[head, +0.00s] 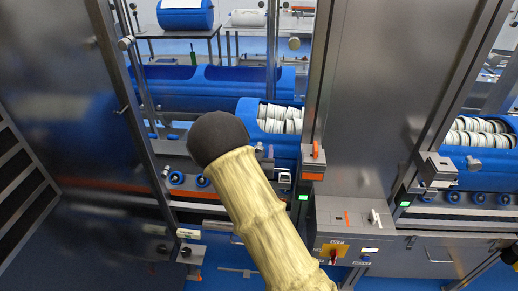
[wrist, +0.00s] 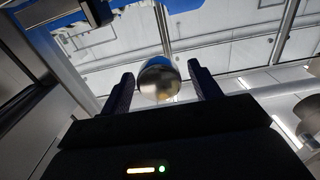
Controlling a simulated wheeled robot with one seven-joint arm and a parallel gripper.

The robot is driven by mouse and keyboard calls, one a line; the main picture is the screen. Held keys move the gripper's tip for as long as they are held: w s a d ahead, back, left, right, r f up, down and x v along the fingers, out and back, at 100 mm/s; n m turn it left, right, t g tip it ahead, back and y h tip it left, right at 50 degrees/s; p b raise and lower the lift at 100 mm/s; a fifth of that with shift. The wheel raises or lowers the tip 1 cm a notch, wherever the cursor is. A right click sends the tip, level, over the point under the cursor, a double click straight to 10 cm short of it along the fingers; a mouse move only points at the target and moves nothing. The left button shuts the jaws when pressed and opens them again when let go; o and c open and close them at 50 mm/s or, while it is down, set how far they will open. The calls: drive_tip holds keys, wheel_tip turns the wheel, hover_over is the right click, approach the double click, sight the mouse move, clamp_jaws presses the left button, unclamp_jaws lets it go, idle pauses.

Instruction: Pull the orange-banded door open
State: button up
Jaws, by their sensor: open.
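In the wrist view, my gripper (wrist: 160,72) is open, with one dark finger on each side of a round shiny knob (wrist: 158,82). The knob appears between the fingers; I cannot tell whether they touch it. In the head view my gripper is not clearly seen; my arm covers the middle. An orange strip (head: 104,186) runs low across the dark panel at the left. I cannot tell for sure whether this is the orange-banded door. Round knobs show on the frames at the left (head: 126,43) and centre (head: 294,44).
An orange-tipped latch block (head: 313,160) sits on the central post. A control box (head: 346,228) stands below it. Blue tubs with pale rolls (head: 280,118) lie behind the frame. A broad metal panel (head: 385,80) stands at the right.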

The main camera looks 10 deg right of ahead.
drive_tip(key=c, duration=1.3)
clamp_jaws()
drive_tip(key=shift+s, duration=0.15)
